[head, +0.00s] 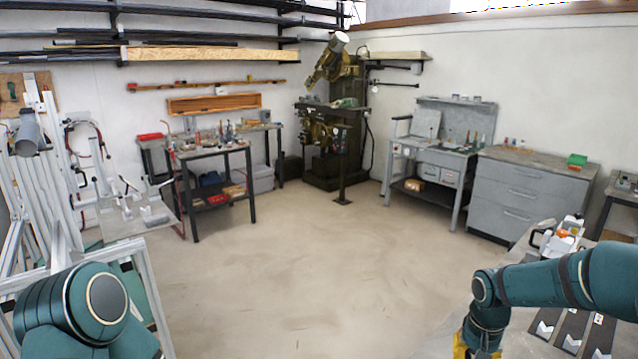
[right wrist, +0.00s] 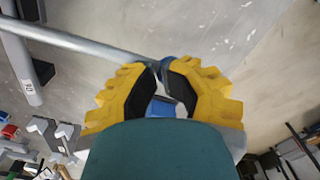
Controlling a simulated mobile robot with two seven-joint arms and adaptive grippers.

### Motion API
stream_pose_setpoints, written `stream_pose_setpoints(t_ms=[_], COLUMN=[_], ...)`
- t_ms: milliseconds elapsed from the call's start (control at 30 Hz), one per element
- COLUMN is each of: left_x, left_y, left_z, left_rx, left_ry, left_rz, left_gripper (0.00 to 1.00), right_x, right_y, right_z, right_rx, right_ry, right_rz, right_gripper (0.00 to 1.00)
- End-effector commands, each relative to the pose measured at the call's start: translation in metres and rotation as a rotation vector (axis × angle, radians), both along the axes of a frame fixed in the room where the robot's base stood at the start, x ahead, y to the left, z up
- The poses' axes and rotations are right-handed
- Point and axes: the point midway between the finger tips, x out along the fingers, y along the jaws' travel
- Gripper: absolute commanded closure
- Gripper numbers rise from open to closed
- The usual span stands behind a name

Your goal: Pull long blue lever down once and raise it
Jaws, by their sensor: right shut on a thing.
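My right gripper (right wrist: 161,72) has yellow fingers with black pads, closed around a blue part, the grip of the long blue lever (right wrist: 166,62). In the head view only a yellow part of my right gripper (head: 464,346) shows at the bottom edge, and the lever is out of sight. My left arm is at the lower left; its gripper is out of view.
An aluminium frame (head: 150,290) stands beside my left arm. A bench (head: 522,250) with small parts and dark strips lies at the right, under my right arm. Workbenches and a drill press (head: 335,150) stand along the far walls. The middle floor is clear.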

Motion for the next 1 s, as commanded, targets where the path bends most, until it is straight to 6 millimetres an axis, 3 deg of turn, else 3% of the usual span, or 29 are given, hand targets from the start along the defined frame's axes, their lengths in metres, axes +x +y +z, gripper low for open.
stream_pose_setpoints(t_ms=[33, 1000], left_x=[-0.003, 0.014], left_y=[0.0, 0.003], left_z=[0.0, 0.052], left_rx=[-0.002, 0.007], left_ry=[0.006, -0.031], left_rz=[-0.004, 0.025], left_gripper=[1.0, 1.0], right_x=[-0.005, -0.001], right_y=[-0.004, -0.001], right_z=[-0.006, 0.071], right_rx=[-0.003, -0.001], right_ry=[0.019, 0.003], right_rz=[-0.005, -0.001], right_gripper=[1.0, 1.0])
